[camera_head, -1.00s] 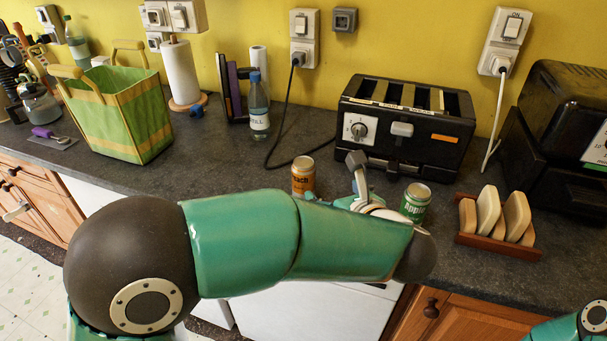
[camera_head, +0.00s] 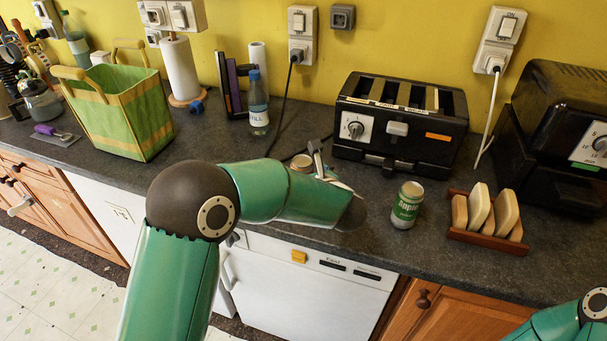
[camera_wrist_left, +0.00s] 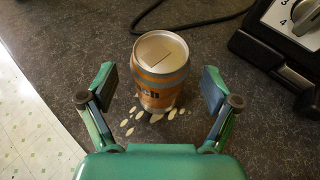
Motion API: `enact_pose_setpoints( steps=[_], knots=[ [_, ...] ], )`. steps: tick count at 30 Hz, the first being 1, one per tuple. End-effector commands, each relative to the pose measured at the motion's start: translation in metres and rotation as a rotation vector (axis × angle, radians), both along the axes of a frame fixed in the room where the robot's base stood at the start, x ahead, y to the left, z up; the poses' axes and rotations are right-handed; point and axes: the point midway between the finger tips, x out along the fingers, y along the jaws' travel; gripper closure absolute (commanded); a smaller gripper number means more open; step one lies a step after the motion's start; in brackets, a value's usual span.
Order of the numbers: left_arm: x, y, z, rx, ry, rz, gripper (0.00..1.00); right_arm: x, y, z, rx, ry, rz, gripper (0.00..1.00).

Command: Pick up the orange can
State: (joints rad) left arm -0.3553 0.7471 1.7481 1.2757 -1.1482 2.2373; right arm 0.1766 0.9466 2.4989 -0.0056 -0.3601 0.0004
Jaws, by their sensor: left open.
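The orange can (camera_head: 301,161) stands upright on the dark counter in front of the toaster. In the head view my left arm hides most of it; only its top shows. In the left wrist view the can (camera_wrist_left: 160,72) shows a pale lid and an orange band with partly visible lettering. My left gripper (camera_head: 317,161) is open at the can. In the left wrist view its two fingers (camera_wrist_left: 161,88) stand on either side of the can, with a gap on each side. My right gripper is out of view; only part of my right arm shows at the lower right.
A green can (camera_head: 406,205) stands to the right, beside a wooden rack (camera_head: 487,239) with pale slabs. The black toaster (camera_head: 400,125) is behind. A water bottle (camera_head: 258,106) and green bag (camera_head: 122,112) stand left. Pale oval shapes (camera_wrist_left: 135,121) lie before the orange can.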

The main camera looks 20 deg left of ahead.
Motion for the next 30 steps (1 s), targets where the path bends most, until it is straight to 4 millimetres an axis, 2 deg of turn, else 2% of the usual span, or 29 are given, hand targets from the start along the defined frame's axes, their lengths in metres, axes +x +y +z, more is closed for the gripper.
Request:
enact_pose_setpoints(
  steps=[1, 6, 13, 27, 30],
  knots=[
    [0.006, 0.005, -0.001, 0.000, 0.001, 0.003, 0.11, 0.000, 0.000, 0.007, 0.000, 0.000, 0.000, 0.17],
    [0.016, 0.012, -0.007, 0.000, 0.000, 0.001, 0.11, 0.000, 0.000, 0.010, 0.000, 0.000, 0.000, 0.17],
    [0.016, 0.013, -0.008, 0.001, -0.001, 0.000, 0.13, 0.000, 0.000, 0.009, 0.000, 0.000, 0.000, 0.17],
    [0.016, 0.012, -0.008, 0.001, -0.001, 0.000, 0.90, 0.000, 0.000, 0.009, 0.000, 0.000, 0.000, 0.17],
    [0.016, 0.012, -0.007, 0.001, -0.003, -0.001, 0.90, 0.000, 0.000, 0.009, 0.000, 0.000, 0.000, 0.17]
  ],
)
